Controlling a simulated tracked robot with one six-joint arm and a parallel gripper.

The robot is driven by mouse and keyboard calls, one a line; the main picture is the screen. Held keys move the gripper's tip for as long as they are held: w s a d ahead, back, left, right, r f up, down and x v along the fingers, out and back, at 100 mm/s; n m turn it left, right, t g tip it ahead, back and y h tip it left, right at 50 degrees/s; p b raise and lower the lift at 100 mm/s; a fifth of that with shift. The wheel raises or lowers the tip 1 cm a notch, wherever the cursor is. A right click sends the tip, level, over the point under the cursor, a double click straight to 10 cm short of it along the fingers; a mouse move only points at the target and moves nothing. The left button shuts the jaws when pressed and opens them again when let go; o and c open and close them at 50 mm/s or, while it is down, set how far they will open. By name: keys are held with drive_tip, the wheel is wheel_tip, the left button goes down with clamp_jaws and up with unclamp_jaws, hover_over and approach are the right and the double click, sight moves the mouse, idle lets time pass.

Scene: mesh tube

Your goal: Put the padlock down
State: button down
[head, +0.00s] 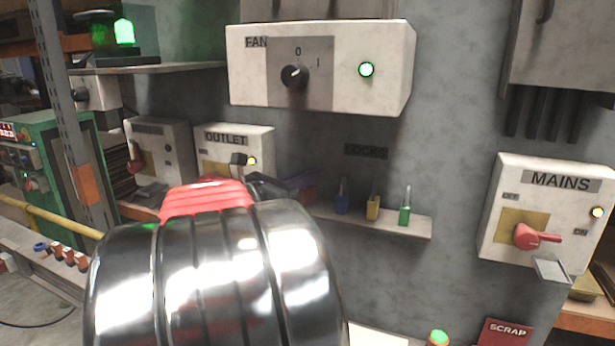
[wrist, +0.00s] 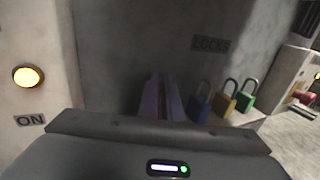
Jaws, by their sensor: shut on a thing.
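My gripper (head: 300,182) reaches to the left end of the locks shelf (head: 418,229), partly hidden behind my arm. Its purple fingers also show in the wrist view (wrist: 160,98). They are shut on a red padlock (head: 309,195), of which only a small part shows in the head view and a thin red strip between the fingers in the wrist view. The padlock is at about shelf height, left of the other locks. I cannot tell whether it touches the shelf.
A blue padlock (head: 342,199), a yellow padlock (head: 373,207) and a green padlock (head: 405,212) stand on the shelf to the right. The OUTLET box (head: 262,140) is close on the left, the FAN box (head: 390,70) above. The MAINS box (head: 500,225) is farther right.

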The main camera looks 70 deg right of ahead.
drive_tip(key=c, duration=1.9)
unclamp_jaws()
drive_tip(key=shift+c, duration=0.2)
drive_tip(key=shift+a+r, duration=0.1)
drive_tip(key=shift+r, duration=0.05)
drive_tip(key=v, duration=1.2)
drive_tip(key=w+a+f+m+t+y, duration=0.35)
drive_tip(key=a+f, duration=0.35)
drive_tip(key=a, duration=0.3)
drive_tip(key=w+a+f+m+t+y, duration=0.25)
drive_tip(key=a+f+t+y, duration=0.2)
drive_tip(key=a+f, duration=0.45)
drive_tip(key=w+a+f+m+t+y, duration=0.1)
drive_tip(key=a+m+t+y, duration=0.2)
drive_tip(key=a, duration=0.9)
drive_tip(key=w+a+f+m+t+y, duration=0.2)
drive_tip(key=a+m+t+y, duration=0.1)
drive_tip(key=a, duration=1)
drive_tip(key=shift+a+y, duration=0.2)
drive_tip(key=shift+y, duration=0.7)
